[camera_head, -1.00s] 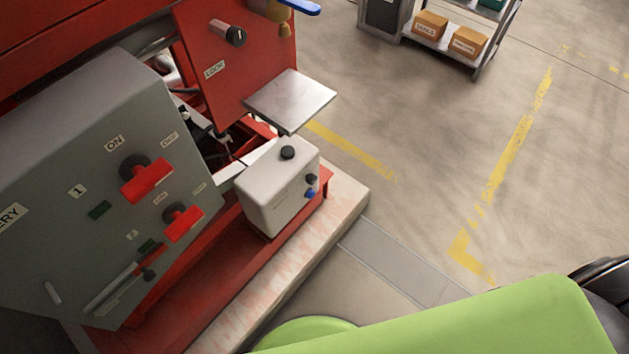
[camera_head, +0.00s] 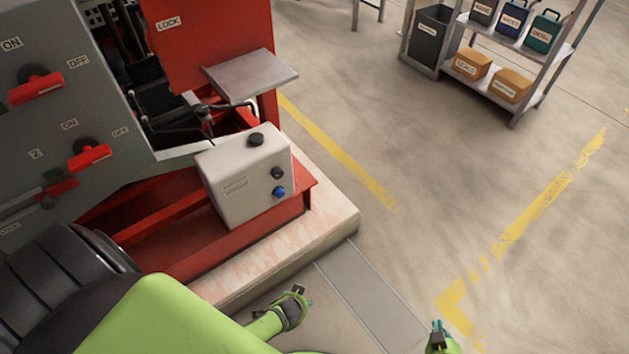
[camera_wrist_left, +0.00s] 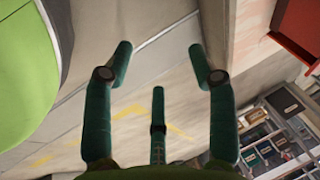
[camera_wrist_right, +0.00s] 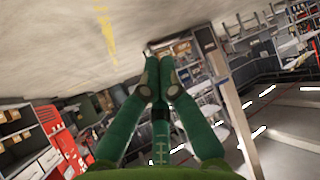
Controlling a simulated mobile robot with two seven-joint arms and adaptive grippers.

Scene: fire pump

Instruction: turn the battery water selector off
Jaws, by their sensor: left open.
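A grey panel (camera_head: 100,125) on the left carries an upper red switch handle (camera_head: 36,88) and a lower red switch handle (camera_head: 89,155). Each has ON and OFF labels, and both handles lie slightly tilted. No readable label in view names the battery water selector, so I cannot tell which control it is. My left gripper (camera_wrist_left: 161,50) is open and empty in the left wrist view, over floor and a kerb. My right gripper (camera_wrist_right: 159,66) has its fingers together with nothing visible between them. It also shows at the bottom of the head view (camera_head: 438,334), away from the panel.
A white box (camera_head: 245,180) with two black knobs and a blue knob stands on the red base (camera_head: 300,205), beside a metal plate (camera_head: 250,75). A shelf (camera_head: 520,115) with boxes and canisters stands at the upper right. The floor between is clear.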

